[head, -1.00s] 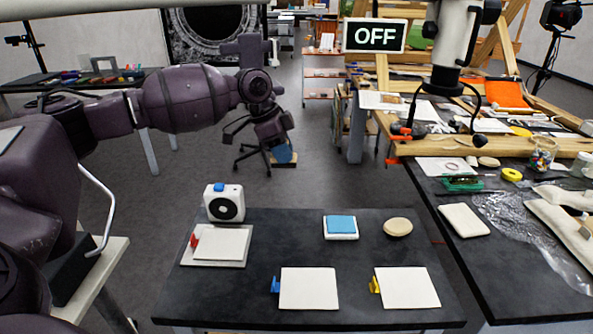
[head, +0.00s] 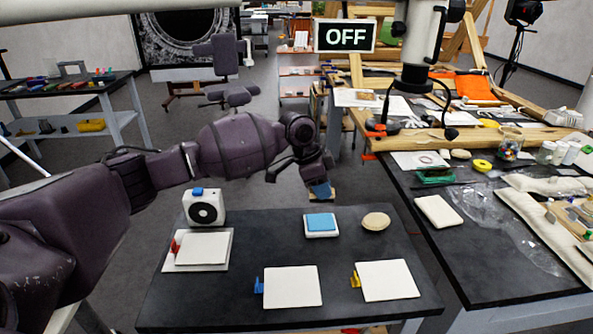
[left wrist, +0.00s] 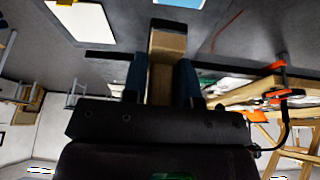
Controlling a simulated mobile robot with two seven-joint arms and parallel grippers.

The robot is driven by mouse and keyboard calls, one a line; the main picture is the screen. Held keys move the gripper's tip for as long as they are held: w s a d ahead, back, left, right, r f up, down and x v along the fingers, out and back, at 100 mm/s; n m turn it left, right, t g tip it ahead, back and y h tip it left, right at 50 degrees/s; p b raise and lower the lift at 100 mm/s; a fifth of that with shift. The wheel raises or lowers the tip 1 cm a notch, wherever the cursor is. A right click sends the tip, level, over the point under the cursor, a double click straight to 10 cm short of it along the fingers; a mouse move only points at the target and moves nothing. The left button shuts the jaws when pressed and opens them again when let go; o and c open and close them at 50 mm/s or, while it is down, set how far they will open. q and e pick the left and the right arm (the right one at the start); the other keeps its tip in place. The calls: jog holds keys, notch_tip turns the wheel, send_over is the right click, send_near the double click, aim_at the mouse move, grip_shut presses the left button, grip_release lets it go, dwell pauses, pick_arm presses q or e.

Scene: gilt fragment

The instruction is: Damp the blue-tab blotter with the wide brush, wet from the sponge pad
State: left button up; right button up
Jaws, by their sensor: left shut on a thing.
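My left gripper (head: 319,187) hangs behind the far edge of the dark table, beyond the sponge pad. It is shut on a tan, block-like piece (left wrist: 166,62), which I take to be the wide brush; its bristles are not clearly seen. The sponge pad (head: 320,221) is blue in a white tray, apart from the gripper. The blue-tab blotter (head: 293,287) is a white sheet lying flat at the table's front, its blue tab (head: 258,285) at its left edge. My right gripper is not in view.
A yellow-tab blotter (head: 388,280) lies to the right and a red-tab blotter (head: 202,248) on a board to the left. A white device (head: 204,208) stands at the back left. A round tan object (head: 376,221) sits beside the sponge pad. A sign (head: 345,37) reads OFF.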

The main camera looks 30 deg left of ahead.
pick_arm(q)
jog(key=shift+n, duration=0.5)
jog(key=shift+w+a+f+b, duration=0.15)
jog(key=shift+w+f+b, duration=0.2)
jog(key=shift+f, duration=0.5)
jog(key=shift+w+a+f+b, duration=0.1)
jog(key=shift+w+f+b, duration=0.2)
jog(key=shift+f, duration=0.5)
jog(key=shift+w+a+f+b, duration=0.2)
jog(key=shift+w+f, duration=0.2)
jog(key=shift+f, duration=0.45)
jog(key=shift+d+f+b, duration=0.1)
jog(key=shift+f+b, duration=0.4)
jog(key=shift+f, duration=0.7)
jog(key=shift+f+b, duration=0.55)
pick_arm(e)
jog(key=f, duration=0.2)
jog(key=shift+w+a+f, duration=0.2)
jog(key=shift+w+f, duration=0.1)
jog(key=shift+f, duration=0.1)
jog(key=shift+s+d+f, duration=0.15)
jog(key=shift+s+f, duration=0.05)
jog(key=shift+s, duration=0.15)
pick_arm(q)
jog(key=shift+f, duration=0.45)
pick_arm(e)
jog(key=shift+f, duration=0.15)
